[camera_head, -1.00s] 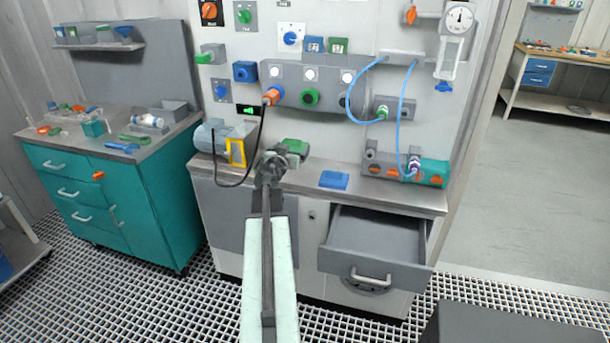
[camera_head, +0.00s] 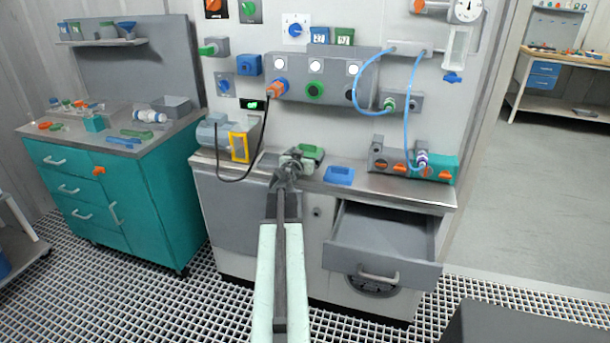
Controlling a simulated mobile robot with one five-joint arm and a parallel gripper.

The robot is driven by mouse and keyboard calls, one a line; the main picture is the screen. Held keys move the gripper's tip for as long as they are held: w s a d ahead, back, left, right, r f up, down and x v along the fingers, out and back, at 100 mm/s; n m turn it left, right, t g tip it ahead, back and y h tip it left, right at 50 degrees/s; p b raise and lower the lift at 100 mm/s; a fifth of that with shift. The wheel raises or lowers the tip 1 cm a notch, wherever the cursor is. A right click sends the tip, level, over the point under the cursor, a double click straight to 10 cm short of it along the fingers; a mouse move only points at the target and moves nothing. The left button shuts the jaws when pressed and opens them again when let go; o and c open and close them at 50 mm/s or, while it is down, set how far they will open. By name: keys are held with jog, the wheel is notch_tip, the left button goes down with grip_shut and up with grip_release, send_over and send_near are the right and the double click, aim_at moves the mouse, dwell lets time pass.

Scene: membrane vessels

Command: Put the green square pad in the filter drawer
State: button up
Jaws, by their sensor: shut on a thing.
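The green square pad (camera_head: 311,151) is at the tip of my gripper (camera_head: 291,163), at the back of the grey bench top. My gripper is shut on it, and the jaws and arm hide part of it. I cannot tell whether the pad touches the bench. The filter drawer (camera_head: 385,263) is pulled open below the bench, to the right of my arm. Its visible inside looks empty.
A blue square piece (camera_head: 338,175) lies on the bench right of the gripper. A grey valve block (camera_head: 389,157) with a blue hose stands further right. A motor with a yellow frame (camera_head: 239,147) stands left. The bench edge lies above the drawer.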

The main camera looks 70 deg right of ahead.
notch_tip(320, 180, down, 5)
jog(key=b, duration=0.4)
jog(key=shift+b, duration=0.3)
jog(key=shift+r, duration=0.25)
jog(key=shift+f, duration=0.2)
jog(key=o, duration=1.1)
